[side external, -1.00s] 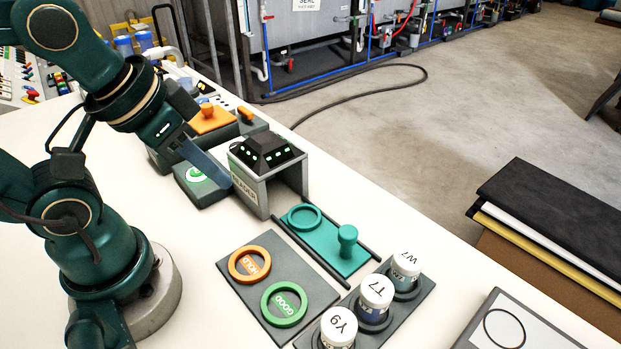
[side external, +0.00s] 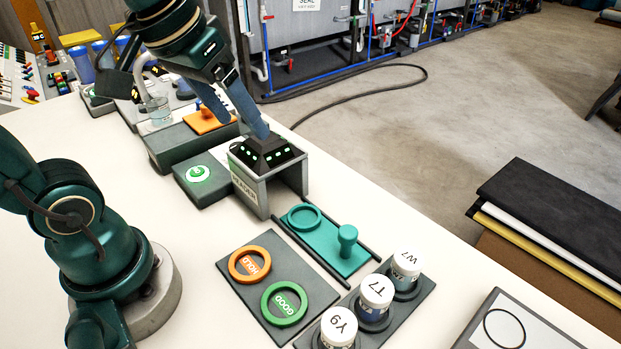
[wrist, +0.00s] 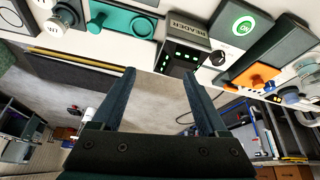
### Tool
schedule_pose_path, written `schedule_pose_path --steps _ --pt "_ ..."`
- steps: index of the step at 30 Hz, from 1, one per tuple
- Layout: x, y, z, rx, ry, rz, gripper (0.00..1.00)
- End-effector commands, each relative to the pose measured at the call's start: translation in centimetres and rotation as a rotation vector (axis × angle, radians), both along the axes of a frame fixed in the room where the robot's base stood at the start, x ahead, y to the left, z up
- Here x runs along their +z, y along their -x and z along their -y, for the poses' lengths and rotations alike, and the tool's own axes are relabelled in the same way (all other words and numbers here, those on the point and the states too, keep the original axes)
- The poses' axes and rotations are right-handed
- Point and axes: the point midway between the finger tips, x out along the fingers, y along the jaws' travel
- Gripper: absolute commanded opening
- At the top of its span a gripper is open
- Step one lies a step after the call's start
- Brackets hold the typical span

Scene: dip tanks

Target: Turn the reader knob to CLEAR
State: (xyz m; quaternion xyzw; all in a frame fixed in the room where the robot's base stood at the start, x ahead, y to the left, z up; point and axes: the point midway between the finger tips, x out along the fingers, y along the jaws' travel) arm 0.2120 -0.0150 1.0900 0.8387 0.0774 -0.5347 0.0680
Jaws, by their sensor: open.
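The reader (side external: 250,192) is a grey arch with a black top showing green lights. It also shows in the wrist view (wrist: 185,32). In the wrist view a black knob with a pale mark (wrist: 217,58) sits beside the reader's lit end; its setting and any CLEAR label are too small to read. In the side view the knob is not clearly seen, with my fingers around that area. My gripper (side external: 246,126) is open and empty, pointing down behind the reader's top. In the wrist view its fingers (wrist: 158,71) are spread, with the knob to the right of them.
A box with a lit green button (side external: 198,174) adjoins the reader. An orange piece (side external: 208,120) lies behind it. In front are a teal slide (side external: 335,258), a dark mat (side external: 305,275) with orange and green rings, and several white-lidded jars (side external: 375,290). The white table near my base is bare.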

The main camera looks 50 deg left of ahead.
Motion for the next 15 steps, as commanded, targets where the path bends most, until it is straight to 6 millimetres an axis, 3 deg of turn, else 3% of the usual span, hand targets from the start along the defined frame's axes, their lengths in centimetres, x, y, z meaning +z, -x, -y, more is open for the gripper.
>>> schedule_pose_path --steps 8,15 --pt "-1.2 -6.0 -6.1 0.242 0.041 -0.147 0.76" --pt "-5.5 -8.9 -12.6 0.436 0.092 -0.281 0.76"
